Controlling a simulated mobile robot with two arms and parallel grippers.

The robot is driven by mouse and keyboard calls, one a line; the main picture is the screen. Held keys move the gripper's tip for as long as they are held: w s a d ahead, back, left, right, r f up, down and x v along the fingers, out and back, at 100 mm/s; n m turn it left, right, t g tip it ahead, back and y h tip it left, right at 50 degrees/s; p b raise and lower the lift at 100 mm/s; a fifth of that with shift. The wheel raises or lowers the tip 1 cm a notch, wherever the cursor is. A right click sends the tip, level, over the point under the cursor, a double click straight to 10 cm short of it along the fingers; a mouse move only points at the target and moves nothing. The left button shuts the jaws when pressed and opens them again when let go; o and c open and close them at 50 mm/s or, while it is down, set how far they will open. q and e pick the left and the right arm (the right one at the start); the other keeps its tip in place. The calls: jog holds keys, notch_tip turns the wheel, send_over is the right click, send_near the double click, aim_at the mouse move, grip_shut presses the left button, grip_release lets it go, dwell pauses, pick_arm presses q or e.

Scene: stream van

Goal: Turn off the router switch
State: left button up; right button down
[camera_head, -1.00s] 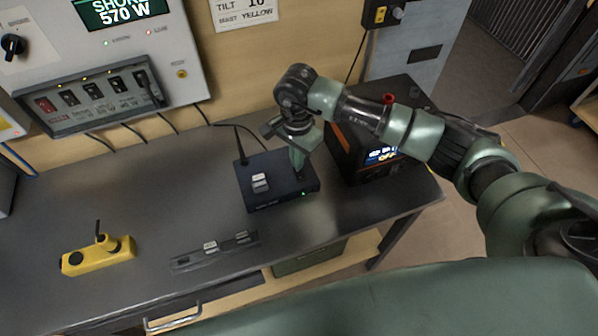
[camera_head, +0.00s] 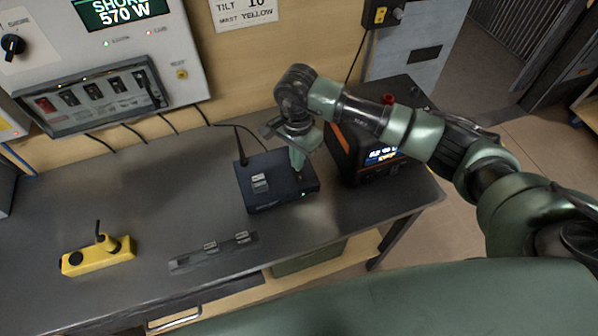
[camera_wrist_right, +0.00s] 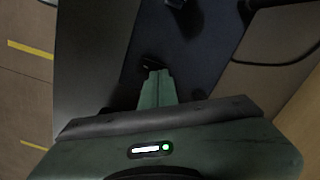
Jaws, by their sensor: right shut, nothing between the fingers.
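The router (camera_head: 262,192) is a dark blue box on the grey bench, with an antenna at its back left and a pale block on its top. A small green light (camera_head: 303,194) glows at its front right. My right gripper (camera_head: 299,172) is shut and empty, pointing down at the router's right part. In the right wrist view the closed fingertips (camera_wrist_right: 155,76) are at a small black part (camera_wrist_right: 150,64) on the router's blue top (camera_wrist_right: 188,50). I cannot tell whether they touch it or which way the switch is set. My left gripper is out of view.
A black power unit (camera_head: 368,150) with a lit display stands close to the router's right. A yellow control box (camera_head: 97,256) sits on the left of the bench, and a dark strip (camera_head: 214,253) lies near the front edge. A wall panel with breakers (camera_head: 95,92) is behind.

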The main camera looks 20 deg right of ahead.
jog(key=shift+f+b, duration=1)
jog(key=shift+f, duration=0.05)
dwell(0.9)
jog(key=shift+s+r, duration=0.1)
jog(key=shift+r, duration=0.1)
jog(key=shift+r+p, duration=0.45)
jog(key=shift+r, duration=0.15)
jog(key=shift+r+p, duration=1.15)
jog(key=shift+r, duration=1.6)
